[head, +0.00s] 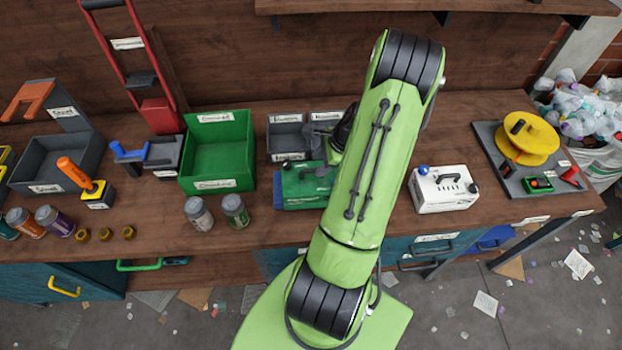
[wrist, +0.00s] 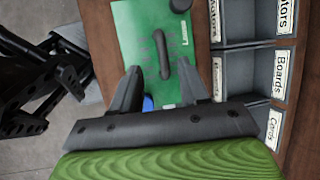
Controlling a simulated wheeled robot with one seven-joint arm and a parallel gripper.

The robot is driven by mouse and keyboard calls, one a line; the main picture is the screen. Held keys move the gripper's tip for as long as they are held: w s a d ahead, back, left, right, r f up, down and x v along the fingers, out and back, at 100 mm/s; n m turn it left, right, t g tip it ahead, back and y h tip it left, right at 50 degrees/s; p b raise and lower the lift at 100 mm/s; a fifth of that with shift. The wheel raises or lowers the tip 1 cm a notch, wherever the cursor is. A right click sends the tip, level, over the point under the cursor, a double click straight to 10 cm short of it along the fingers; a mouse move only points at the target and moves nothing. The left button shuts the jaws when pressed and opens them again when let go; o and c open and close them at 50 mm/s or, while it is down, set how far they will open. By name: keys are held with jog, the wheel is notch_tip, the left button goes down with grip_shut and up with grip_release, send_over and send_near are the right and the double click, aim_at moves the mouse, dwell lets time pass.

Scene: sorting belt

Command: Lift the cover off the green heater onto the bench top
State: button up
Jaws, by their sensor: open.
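The green heater (head: 300,188) stands on the bench top, left of my arm in the head view. In the wrist view its green cover (wrist: 138,40) faces me, with a dark bar handle (wrist: 161,54) across its middle. A dark knob (wrist: 180,5) is at the far edge, and a bit of blue shows beside my left finger. My gripper (wrist: 163,88) is open, its two fingers on either side of the line of the handle. The handle lies beyond the fingertips, and I cannot tell whether they touch the cover. My arm hides the heater's right part in the head view.
A labelled grey bin (head: 285,138) stands right behind the heater. A green crate (head: 220,152) and two jars (head: 235,210) are to its left. A white box with a handle (head: 443,190) stands to the right.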

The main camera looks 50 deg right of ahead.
aim_at(311, 169)
jog(key=x, duration=0.5)
jog(key=shift+w+d+r, duration=0.1)
jog(key=shift+w, duration=0.2)
jog(key=shift+s, duration=0.1)
jog(key=shift+c, duration=0.9)
grip_shut()
